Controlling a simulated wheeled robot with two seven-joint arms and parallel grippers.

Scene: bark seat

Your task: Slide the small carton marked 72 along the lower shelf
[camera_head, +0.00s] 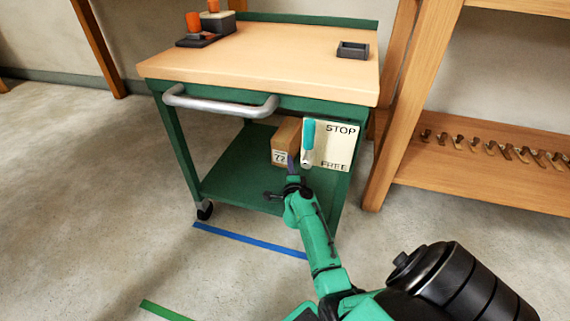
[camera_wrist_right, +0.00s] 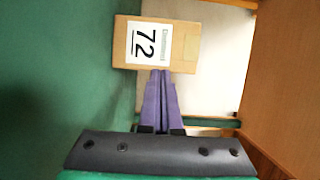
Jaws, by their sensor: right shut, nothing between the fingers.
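The small carton marked 72 (camera_head: 287,138) is a brown box with a white label. It stands on the green lower shelf (camera_head: 232,172) of the cart, towards the right side. In the right wrist view the carton (camera_wrist_right: 187,45) is straight ahead, with its label turned sideways. My right gripper (camera_head: 291,162) is shut and empty, its purple fingers pointing at the carton's front. In the right wrist view the fingertips (camera_wrist_right: 162,73) reach the carton's near edge; I cannot tell whether they touch it. My left gripper is not in view.
A STOP/FREE plate (camera_head: 338,148) with a teal lever (camera_head: 308,138) hangs at the cart's right front, close to my right gripper. A grey handle (camera_head: 220,105) crosses above. The shelf is bare left of the carton. A wooden rack (camera_head: 480,165) stands to the right.

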